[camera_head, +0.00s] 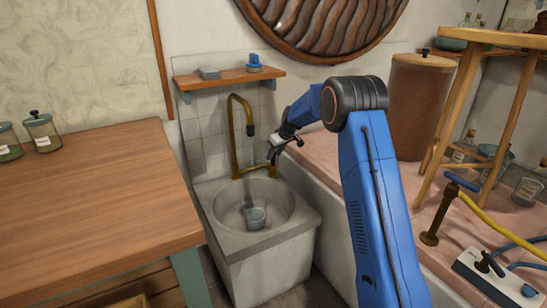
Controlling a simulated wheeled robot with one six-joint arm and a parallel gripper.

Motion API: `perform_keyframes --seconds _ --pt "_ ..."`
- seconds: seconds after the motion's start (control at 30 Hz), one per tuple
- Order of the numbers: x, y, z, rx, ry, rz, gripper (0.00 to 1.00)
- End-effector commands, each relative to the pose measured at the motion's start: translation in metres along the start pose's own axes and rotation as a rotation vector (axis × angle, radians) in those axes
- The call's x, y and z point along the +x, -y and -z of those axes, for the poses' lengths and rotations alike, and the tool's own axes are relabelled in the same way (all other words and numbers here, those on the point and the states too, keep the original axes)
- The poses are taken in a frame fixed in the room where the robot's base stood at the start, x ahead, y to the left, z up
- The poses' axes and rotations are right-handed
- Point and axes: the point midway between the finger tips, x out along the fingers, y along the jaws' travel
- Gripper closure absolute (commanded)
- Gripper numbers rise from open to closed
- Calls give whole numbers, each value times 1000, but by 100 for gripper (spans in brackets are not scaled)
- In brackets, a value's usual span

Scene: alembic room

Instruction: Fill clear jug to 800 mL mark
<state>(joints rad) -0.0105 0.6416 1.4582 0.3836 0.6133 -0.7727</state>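A small clear jug (256,217) stands in the basin of the stone sink (222,212), below the spout of the brass tap (233,120). A faint pale streak runs down from the spout towards the jug and looks like running water. The jug's marks and water level are too small to read. My gripper (272,155) is just right of the tap, close to the handle side of its base. I cannot tell whether it touches the handle or whether its fingers are open or shut.
A wooden table (85,200) with glass jars (41,132) stands at left. A small shelf (229,77) hangs above the tap. At right, a pink ledge (320,170) carries a brown bin (417,105), a wooden stool (470,100), bottles and a power strip (500,280).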

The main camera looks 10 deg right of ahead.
Motion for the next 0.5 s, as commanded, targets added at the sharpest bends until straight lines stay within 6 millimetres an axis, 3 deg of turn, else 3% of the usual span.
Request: perform_keyframes --seconds 0.5 --pt "-105 0 1 1 -3 -1 62"
